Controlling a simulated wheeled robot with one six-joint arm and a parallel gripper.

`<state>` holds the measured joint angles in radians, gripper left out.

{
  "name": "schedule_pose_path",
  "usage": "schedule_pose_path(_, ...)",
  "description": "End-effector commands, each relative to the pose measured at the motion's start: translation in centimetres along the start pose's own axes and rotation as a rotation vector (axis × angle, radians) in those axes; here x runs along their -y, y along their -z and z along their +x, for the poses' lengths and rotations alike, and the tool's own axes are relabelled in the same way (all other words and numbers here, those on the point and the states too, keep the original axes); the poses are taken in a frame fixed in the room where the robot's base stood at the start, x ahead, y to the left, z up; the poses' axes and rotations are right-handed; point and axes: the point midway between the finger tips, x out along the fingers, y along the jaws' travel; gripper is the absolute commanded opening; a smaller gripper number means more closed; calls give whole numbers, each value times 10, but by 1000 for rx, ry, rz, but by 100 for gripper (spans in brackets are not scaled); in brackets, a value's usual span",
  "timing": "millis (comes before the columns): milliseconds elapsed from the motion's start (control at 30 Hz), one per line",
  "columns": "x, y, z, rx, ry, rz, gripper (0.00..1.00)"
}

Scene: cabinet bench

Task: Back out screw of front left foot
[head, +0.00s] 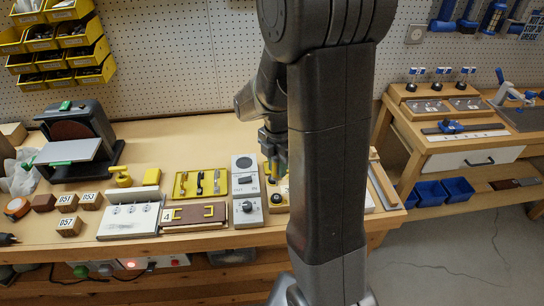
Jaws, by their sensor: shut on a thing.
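My gripper (272,172) points down over the bench, just right of a grey control panel (246,190). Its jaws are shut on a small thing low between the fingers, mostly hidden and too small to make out. Under it is a pale block with round dark knobs (277,199), partly covered by my arm. I cannot tell the front left foot or its screw apart in this view; my arm hides the bench to the right.
A disc sander (80,140) stands behind. A second bench (455,135) is at the right.

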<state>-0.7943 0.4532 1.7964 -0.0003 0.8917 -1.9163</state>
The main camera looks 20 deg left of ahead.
Motion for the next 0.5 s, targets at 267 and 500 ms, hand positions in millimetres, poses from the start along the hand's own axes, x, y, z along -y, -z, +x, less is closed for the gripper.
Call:
schedule_pose_path(267,0,0,20,0,0,1,10)
schedule_pose_path(500,0,0,44,0,1,0,10)
